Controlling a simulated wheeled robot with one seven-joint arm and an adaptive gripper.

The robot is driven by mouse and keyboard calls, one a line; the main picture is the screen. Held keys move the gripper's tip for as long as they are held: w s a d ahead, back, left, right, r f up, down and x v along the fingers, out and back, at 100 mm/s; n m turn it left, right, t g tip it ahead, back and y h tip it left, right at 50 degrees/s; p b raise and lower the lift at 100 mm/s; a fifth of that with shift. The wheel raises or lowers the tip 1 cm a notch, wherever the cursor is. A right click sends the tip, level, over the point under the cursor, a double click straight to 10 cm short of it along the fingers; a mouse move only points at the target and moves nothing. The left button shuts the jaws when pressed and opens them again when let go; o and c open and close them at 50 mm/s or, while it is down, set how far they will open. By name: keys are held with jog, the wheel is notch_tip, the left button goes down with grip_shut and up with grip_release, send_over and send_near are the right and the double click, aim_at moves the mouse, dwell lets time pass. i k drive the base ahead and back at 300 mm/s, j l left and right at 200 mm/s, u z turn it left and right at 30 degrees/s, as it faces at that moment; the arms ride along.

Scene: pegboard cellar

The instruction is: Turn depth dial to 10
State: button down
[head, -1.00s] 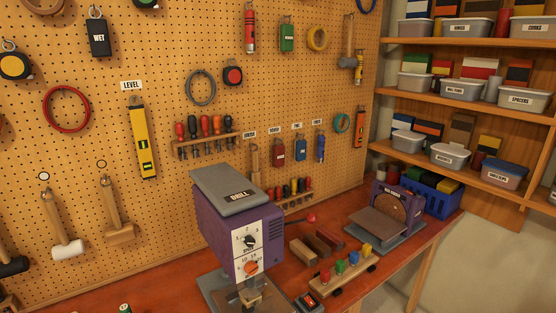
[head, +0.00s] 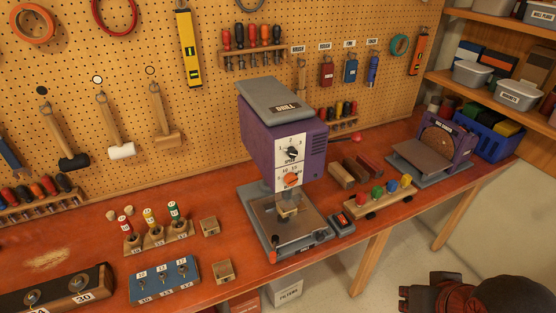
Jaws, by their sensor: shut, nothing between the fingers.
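The purple drill press (head: 262,139) with a grey lid marked DRILL stands on the red bench. Its white front panel (head: 300,142) carries a black upper dial (head: 292,153) and an orange lower dial (head: 291,180). Numbers including 10 and 15 sit above the orange dial, which appears to be the depth dial. Its exact pointer setting is too small to read. My gripper (head: 404,298) is at the bottom right, dark, shut and empty. It is over the floor in front of the bench, well apart from the drill and both dials.
A purple sander (head: 438,145) stands farther right. Small wooden boxes (head: 209,227) and a blue key board (head: 165,280) lie left. A red-knobbed lever projects at the drill's right.

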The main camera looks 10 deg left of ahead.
aim_at(291, 178)
jog(key=l+u, duration=0.25)
jog(key=u, duration=0.15)
jog(key=l+u, duration=0.35)
jog(key=k+l+u, duration=0.1)
jog(key=u, duration=0.3)
